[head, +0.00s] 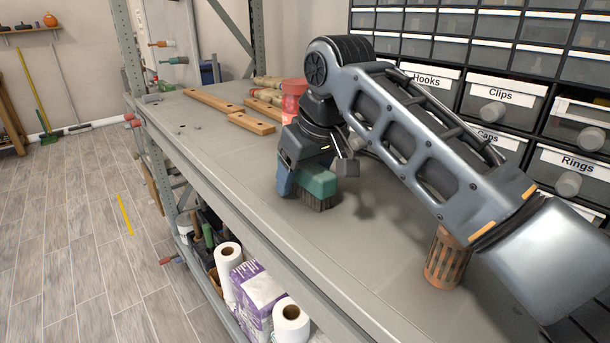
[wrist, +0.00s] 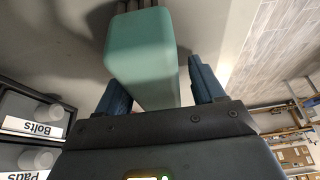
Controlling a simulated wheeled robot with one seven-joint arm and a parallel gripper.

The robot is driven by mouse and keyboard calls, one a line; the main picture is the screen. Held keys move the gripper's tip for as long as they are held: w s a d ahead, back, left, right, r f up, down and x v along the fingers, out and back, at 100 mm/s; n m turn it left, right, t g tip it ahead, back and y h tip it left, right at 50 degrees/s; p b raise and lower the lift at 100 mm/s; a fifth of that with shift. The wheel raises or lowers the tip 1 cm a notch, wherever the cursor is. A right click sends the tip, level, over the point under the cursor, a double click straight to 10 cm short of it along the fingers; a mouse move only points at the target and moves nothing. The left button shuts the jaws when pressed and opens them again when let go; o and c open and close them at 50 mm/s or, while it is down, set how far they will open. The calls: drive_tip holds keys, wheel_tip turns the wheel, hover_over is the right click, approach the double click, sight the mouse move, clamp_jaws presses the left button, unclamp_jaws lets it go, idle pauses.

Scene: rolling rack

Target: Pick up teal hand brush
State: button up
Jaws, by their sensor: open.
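The teal hand brush (head: 318,182) is on the grey shelf top, its dark bristles facing down. In the wrist view its teal block (wrist: 142,58) fills the upper middle, with a bit of dark bristle at the top edge. My gripper (head: 305,180) is down at the brush in the head view, and one blue finger shows at the brush's left end. In the wrist view my gripper (wrist: 160,85) is open, with one blue finger on each side of the teal block. A gap shows beside the right finger. Whether the left finger touches the block I cannot tell.
A red container (head: 293,97) stands behind my gripper. A brown slotted cup (head: 446,258) stands beneath my arm. Wooden bars (head: 228,107) lie at the far left of the shelf top (head: 240,190). Labelled drawers (head: 502,100) line the back. The front shelf top is clear.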

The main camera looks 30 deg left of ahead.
drive_tip(key=shift+f, duration=0.1)
idle(0.3)
drive_tip(key=shift+c, duration=0.3)
drive_tip(key=c, duration=1.1)
drive_tip(key=shift+b, duration=0.45)
wheel_tip(320, 180, up, 5)
drive_tip(key=p, duration=0.5)
drive_tip(key=shift+s+d+r+p, duration=0.1)
drive_tip(key=shift+d+r+p, duration=1.15)
drive_tip(key=shift+d, duration=0.7)
drive_tip(key=shift+d+r+p, duration=0.95)
drive_tip(key=shift+d+p, duration=0.55)
drive_tip(key=shift+d, duration=0.45)
drive_tip(key=shift+s+d+r+p, duration=0.1)
drive_tip(key=shift+d+r+p, duration=1.15)
drive_tip(key=shift+d, duration=0.7)
drive_tip(key=shift+f, duration=0.15)
